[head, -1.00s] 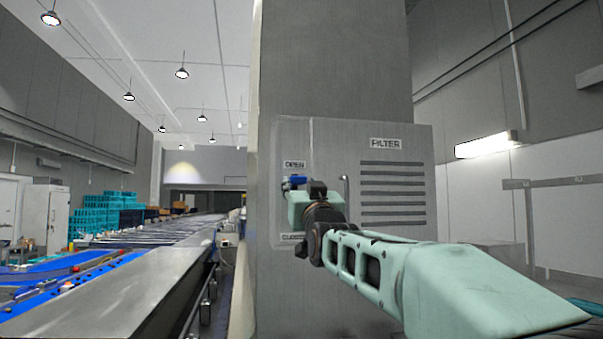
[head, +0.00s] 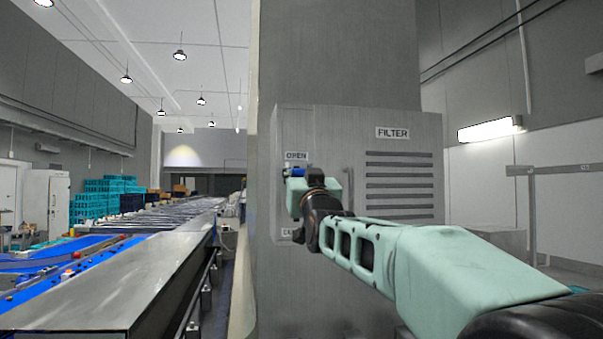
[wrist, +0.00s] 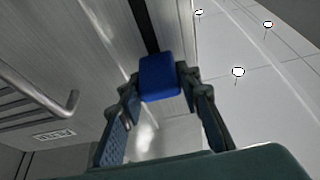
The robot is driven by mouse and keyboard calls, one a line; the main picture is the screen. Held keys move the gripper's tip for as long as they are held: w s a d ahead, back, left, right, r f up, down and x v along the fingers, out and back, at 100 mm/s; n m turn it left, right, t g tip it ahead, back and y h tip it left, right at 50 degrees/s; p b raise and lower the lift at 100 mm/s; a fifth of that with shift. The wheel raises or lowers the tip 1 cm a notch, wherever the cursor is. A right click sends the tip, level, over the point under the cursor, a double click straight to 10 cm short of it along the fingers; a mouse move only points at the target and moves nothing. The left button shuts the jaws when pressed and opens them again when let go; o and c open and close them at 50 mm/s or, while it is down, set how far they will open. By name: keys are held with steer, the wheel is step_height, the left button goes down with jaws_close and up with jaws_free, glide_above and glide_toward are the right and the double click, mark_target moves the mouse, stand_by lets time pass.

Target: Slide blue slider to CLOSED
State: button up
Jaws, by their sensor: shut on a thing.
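The blue slider (wrist: 160,77) sits on a dark vertical slot in the metal panel. In the wrist view it lies between the two fingers of my gripper (wrist: 158,84), which is shut on it. In the head view the slider (head: 296,172) shows just under the OPEN label (head: 296,155), mostly hidden by my wrist. The CLOSED label (head: 287,232) is lower on the panel, partly covered by my arm.
The grey panel (head: 355,120) carries a FILTER label (head: 393,133), dark louvres (head: 399,172) and a vertical handle (head: 348,185), which is close to my wrist. A conveyor (head: 110,275) runs along the left.

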steer(key=shift+f, duration=0.1)
jaws_close()
step_height(320, 180, down, 10)
steer(key=b, duration=1.1)
steer(key=shift+f+b, duration=0.25)
steer(key=shift+b, duration=0.05)
steer(key=shift+w, duration=0.15)
steer(key=o, duration=1)
jaws_free()
steer(key=shift+o, duration=0.3)
steer(key=shift+r, duration=0.1)
steer(key=v, duration=0.7)
steer(key=shift+s, duration=0.3)
